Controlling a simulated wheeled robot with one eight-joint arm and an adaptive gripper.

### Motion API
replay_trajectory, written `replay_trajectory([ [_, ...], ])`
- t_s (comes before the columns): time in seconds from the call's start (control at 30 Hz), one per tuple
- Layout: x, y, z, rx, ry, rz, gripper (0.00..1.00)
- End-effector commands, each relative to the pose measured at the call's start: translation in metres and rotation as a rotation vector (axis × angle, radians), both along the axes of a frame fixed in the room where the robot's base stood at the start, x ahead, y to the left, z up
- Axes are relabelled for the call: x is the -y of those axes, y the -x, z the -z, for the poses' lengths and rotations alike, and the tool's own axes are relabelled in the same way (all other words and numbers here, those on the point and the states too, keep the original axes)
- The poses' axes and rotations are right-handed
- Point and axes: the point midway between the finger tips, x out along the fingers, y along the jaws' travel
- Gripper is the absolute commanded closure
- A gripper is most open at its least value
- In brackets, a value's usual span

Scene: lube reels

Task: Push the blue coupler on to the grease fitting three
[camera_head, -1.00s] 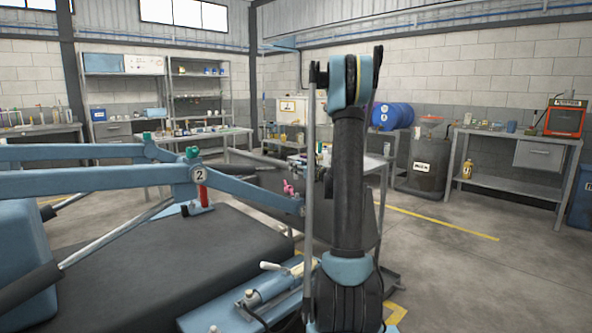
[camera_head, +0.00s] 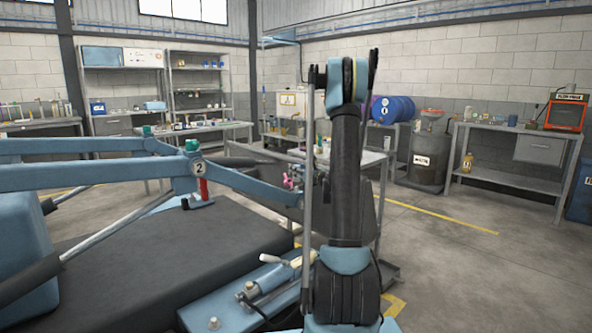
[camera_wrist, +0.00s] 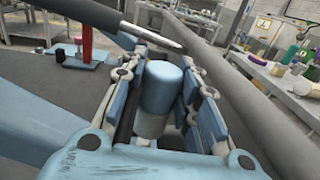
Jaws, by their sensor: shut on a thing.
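In the wrist view the blue coupler (camera_wrist: 161,92), a rounded blue cylinder with a paler lower part, stands between the fingers of my gripper (camera_wrist: 168,72). The gripper is shut on it. The gripper is not clearly visible in the head view, where my dark arm stands in the way. A blue linkage (camera_head: 85,177) carries a tag marked 2 (camera_head: 197,168) at its joint, with a green cap (camera_head: 191,145) above. A small pink part (camera_head: 290,181) sits near the linkage's right end. I cannot make out a fitting marked three.
A red post (camera_head: 203,187) stands below the tagged joint; it also shows in the wrist view (camera_wrist: 86,42). A dark flat deck (camera_head: 140,255) lies below the linkage. A grey bar (camera_wrist: 255,95) runs close to the gripper's right. Benches stand behind, with open floor at right.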

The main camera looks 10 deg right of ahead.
Motion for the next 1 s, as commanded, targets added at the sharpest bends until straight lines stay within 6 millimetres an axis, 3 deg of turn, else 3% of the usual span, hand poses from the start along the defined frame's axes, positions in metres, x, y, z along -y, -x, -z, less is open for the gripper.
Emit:
replay_trajectory([
  [1.0, 0.0, 0.0, 0.048, 0.0, 0.0, 0.0, 0.99],
])
